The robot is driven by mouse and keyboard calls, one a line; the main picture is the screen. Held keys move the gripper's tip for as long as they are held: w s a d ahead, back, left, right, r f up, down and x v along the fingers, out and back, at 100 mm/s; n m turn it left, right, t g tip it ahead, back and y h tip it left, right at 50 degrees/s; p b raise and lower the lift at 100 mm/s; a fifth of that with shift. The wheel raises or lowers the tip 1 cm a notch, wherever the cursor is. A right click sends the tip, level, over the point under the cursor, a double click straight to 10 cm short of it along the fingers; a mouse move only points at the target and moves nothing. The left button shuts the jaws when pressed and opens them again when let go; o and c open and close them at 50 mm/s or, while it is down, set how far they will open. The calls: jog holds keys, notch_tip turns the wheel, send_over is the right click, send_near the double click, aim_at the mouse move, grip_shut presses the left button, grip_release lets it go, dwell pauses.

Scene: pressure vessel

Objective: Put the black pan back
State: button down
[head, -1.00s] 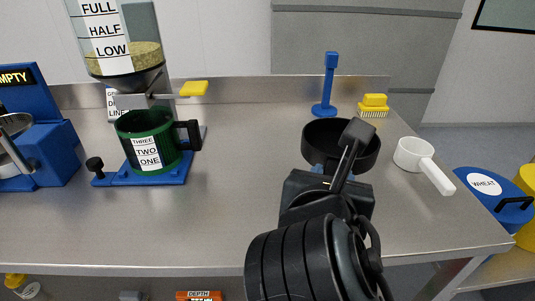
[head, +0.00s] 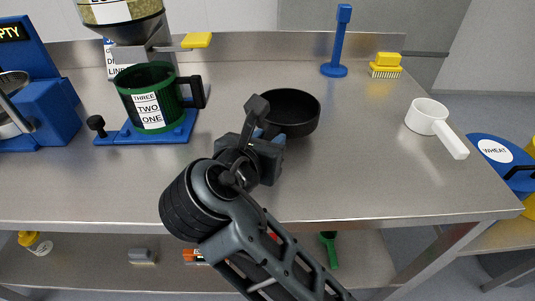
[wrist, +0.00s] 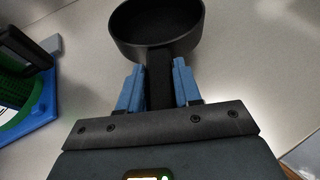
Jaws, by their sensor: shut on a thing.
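The black pan (head: 291,112) is a round, open pan held over the middle of the steel table in the head view. In the wrist view the pan (wrist: 157,30) is at the top, and its handle runs down between the blue fingertips. My gripper (head: 262,136) is shut on that handle, also seen in the wrist view (wrist: 158,88). The pan looks roughly level and its inside looks dark. I cannot tell whether its bottom touches the table.
A green measuring cup (head: 150,97) on a blue base stands left of the pan under a hopper (head: 130,30). A blue stand (head: 337,45), yellow brush (head: 387,65) and white scoop (head: 429,117) are to the right. The steel table (head: 350,180) is clear in front.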

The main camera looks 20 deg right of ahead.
notch_tip(320, 180, down, 3)
jog(key=shift+f, duration=0.2)
jog(key=c, duration=0.8)
grip_release()
jog(key=v, duration=1.2)
jog(key=shift+p, duration=0.4)
